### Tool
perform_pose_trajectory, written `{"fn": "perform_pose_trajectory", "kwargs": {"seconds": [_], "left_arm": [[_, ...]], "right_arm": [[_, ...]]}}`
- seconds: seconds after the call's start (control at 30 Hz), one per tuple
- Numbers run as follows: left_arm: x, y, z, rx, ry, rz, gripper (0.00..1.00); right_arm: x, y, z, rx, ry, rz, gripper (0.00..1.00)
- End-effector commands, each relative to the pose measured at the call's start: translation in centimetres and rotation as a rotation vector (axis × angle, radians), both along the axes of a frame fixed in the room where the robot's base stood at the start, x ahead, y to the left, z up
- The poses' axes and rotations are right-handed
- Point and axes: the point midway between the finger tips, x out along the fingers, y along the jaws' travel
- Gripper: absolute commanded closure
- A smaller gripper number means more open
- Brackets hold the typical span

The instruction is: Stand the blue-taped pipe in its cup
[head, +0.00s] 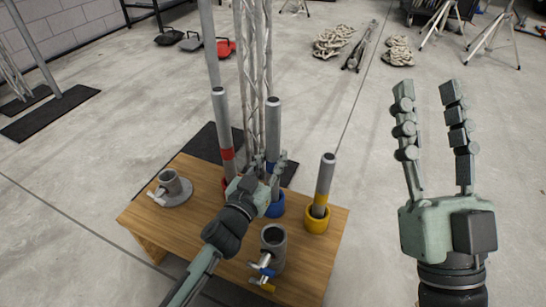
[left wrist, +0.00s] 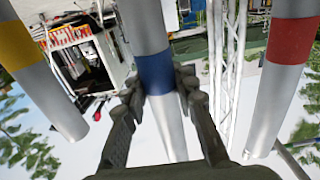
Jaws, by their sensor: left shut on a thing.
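The blue-taped pipe (head: 273,117) is grey and stands about upright over the wooden table. Its blue tape (left wrist: 155,73) shows in the left wrist view between my fingers. My left gripper (head: 270,166) is shut on this pipe around the tape. The blue cup (head: 275,208) is directly below the gripper, and the pipe's lower end meets it in the head view. The hand partly covers that spot, so I cannot tell how deep the pipe sits. My right gripper (head: 427,92) is open and empty, off to the right above the floor.
The red-taped pipe (head: 222,120) stands close on the left, the yellow-taped pipe (head: 326,178) in a yellow cup (head: 317,222) on the right. A truss (head: 252,60) rises behind.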

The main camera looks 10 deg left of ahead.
Motion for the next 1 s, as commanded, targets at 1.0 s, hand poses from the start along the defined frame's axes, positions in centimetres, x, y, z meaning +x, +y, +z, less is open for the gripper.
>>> {"fn": "perform_pose_trajectory", "kwargs": {"seconds": [1.0], "left_arm": [[0.03,-0.03,-0.62,-0.002,-0.003,-0.001,1.0]], "right_arm": [[-0.11,0.03,-0.61,0.006,-0.005,0.002,0.6]]}}
